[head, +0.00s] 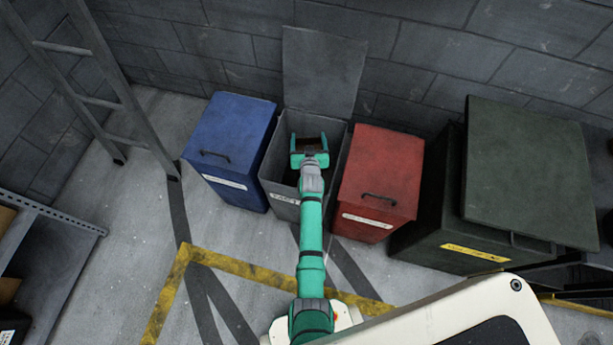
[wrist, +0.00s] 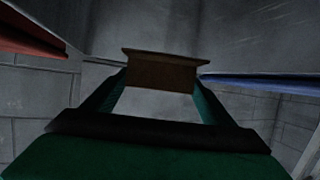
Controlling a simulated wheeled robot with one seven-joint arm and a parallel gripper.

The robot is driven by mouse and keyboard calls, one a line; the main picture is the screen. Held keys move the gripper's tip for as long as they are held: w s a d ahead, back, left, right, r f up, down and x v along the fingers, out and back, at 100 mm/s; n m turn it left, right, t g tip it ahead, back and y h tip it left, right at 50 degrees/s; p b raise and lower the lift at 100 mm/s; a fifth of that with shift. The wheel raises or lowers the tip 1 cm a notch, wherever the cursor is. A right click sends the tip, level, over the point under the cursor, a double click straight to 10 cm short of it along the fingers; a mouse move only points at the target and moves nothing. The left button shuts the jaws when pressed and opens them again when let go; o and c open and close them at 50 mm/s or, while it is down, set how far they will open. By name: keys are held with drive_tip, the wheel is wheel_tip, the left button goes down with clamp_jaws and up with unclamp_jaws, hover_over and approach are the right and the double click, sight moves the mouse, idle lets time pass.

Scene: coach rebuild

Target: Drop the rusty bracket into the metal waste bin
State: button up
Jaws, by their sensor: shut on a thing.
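The rusty bracket (wrist: 160,74) is a small brown piece held between the two fingers of my gripper (wrist: 158,85) in the wrist view. In the head view my gripper (head: 310,142) is shut on the bracket (head: 309,147), which shows only as a small brown patch. Both are over the mouth of the grey metal waste bin (head: 273,188), whose label is partly hidden by my arm. Its lid (head: 322,75) stands open against the wall. The bin's inside is dark, and I cannot tell how deep the bracket is.
A shut blue bin (head: 232,135) stands close on the left and a shut red bin (head: 384,170) close on the right. A large dark green bin (head: 520,170) is farther right. A ladder (head: 105,90) leans at the left.

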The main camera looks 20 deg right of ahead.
drive_tip(key=shift+f, duration=0.3)
drive_tip(key=o, duration=1.3)
drive_tip(key=shift+w, duration=0.1)
drive_tip(key=shift+a, duration=0.1)
drive_tip(key=shift+s, duration=0.4)
drive_tip(key=v, duration=1)
drive_tip(key=shift+r, duration=0.25)
